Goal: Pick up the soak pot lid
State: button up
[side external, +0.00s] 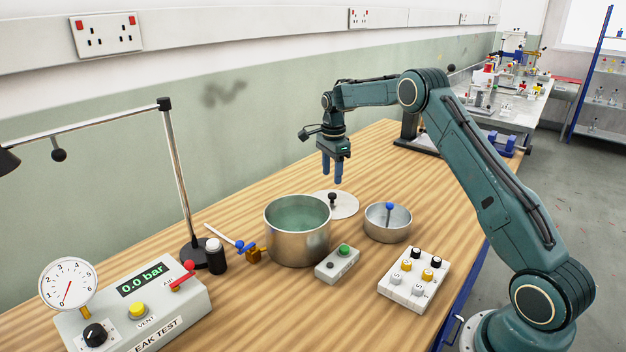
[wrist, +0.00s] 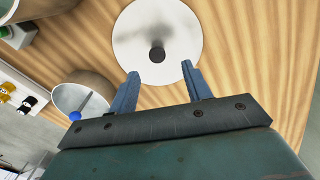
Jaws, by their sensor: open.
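The soak pot lid (side external: 345,206) is a flat pale disc with a dark knob (side external: 332,198) at its middle. It lies on the wooden table behind the metal soak pot (side external: 297,245), which stands open with greenish liquid inside. In the wrist view the lid (wrist: 180,45) shows whole, with its knob (wrist: 157,54) ahead of the fingertips. My gripper (side external: 332,182) is open and empty above the lid, its blue fingers pointing down. In the wrist view my gripper (wrist: 160,72) has its two fingers apart, with nothing between them.
A small metal bowl (side external: 388,228) with a blue-topped tool stands right of the lid. A button box (side external: 338,264) and a white block with knobs (side external: 414,279) are nearer the front. A lamp stand (side external: 176,180) and leak tester (side external: 140,312) are at left. Table behind the lid is clear.

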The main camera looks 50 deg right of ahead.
aim_at(332, 194)
jog(key=shift+f, duration=0.7)
jog(key=shift+s+f, duration=0.15)
jog(key=shift+f, duration=1.15)
jog(key=shift+s+f, duration=0.1)
jog(key=shift+f, duration=1.15)
grip_shut()
